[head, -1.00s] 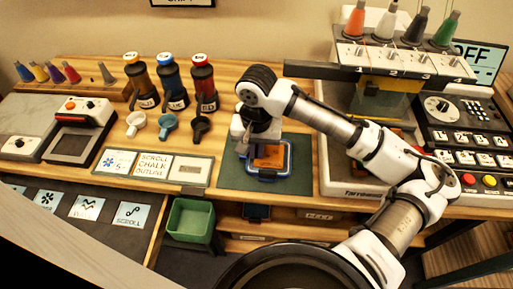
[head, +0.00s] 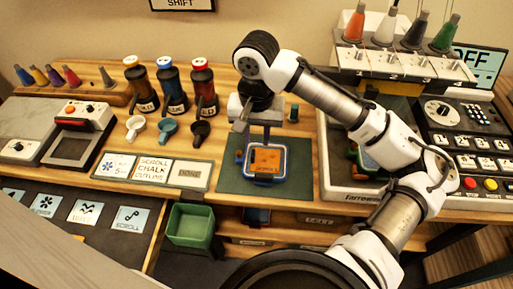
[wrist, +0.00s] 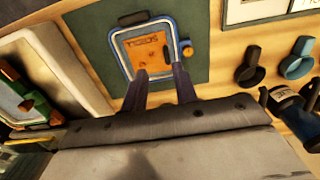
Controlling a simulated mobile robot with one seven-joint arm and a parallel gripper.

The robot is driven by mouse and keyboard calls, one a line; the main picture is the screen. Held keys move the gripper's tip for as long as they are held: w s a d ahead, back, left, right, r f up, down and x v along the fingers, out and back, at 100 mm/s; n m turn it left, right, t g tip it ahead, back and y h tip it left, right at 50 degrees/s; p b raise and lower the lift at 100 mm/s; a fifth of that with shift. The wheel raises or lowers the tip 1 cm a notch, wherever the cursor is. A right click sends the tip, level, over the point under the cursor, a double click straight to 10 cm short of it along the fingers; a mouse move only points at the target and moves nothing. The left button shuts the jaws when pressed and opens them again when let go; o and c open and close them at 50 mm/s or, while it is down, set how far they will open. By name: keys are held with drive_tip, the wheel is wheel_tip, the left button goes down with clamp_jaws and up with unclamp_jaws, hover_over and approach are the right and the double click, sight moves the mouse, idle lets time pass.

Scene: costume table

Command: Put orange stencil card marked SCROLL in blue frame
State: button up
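The orange stencil card (head: 265,160) lies inside the blue frame (head: 282,178) on the dark green mat (head: 230,180). My gripper (head: 257,128) is above the frame's far side in the head view. In the wrist view its two fingers (wrist: 160,80) are apart with nothing between them, and their tips overlap the view of the frame's near part.
Bottles (head: 170,88) and small cups (head: 167,124) stand left of the mat, behind label plates (head: 155,170). A drawer with several cards (head: 85,210) is at the lower left, beside a green bin (head: 190,222). A large threaded machine (head: 400,65) stands to the right.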

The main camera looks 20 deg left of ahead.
wheel_tip(320, 180, up, 5)
idle(1.8)
